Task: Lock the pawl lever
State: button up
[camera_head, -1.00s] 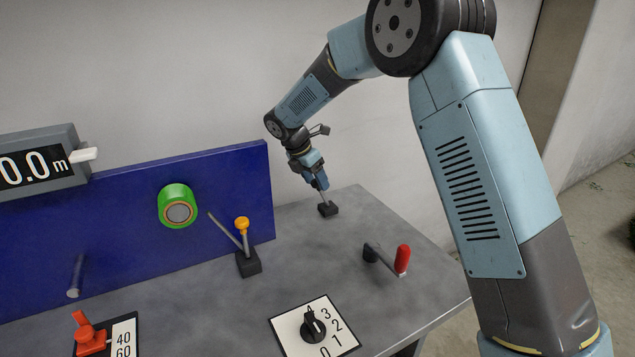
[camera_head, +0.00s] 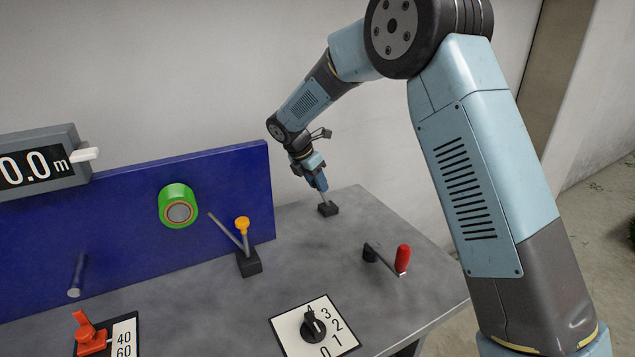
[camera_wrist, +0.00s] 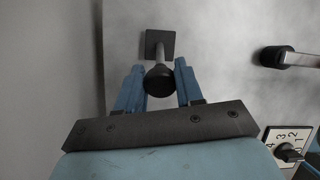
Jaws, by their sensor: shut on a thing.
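A short metal lever with a round black knob (camera_wrist: 159,80) rises from a square black base (camera_head: 328,209) at the back right of the grey table. I take it as the pawl lever, though no label shows. My gripper (camera_head: 320,187) reaches down to the lever from above. In the wrist view my gripper (camera_wrist: 158,72) has its blue fingers on both sides of the knob, shut on it. The lever's rod leans slightly in the head view. The knob is hidden there by the fingers.
A red-handled crank (camera_head: 402,259) stands to the right of the lever. A yellow-knobbed lever (camera_head: 242,224) stands left, before the blue panel (camera_head: 120,213) with its green ring (camera_head: 177,206). A numbered dial (camera_head: 313,327) lies in front. The wall is close behind the lever.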

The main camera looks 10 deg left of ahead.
jog(key=shift+r, duration=0.1)
grip_shut()
jog(key=shift+d, duration=0.1)
jog(key=shift+w, duration=0.1)
jog(key=shift+w+d+r+g+y, duration=0.3)
jog(key=shift+w+d+g+y, duration=0.1)
jog(key=shift+y, duration=0.1)
jog(key=w+d+g+y, duration=0.4)
jog(key=d+y, duration=0.1)
jog(key=y, duration=0.1)
jog(key=shift+w+d+f+g+y, duration=0.3)
jog(key=shift+d+g, duration=0.1)
jog(key=shift+d, duration=0.15)
dwell(0.3)
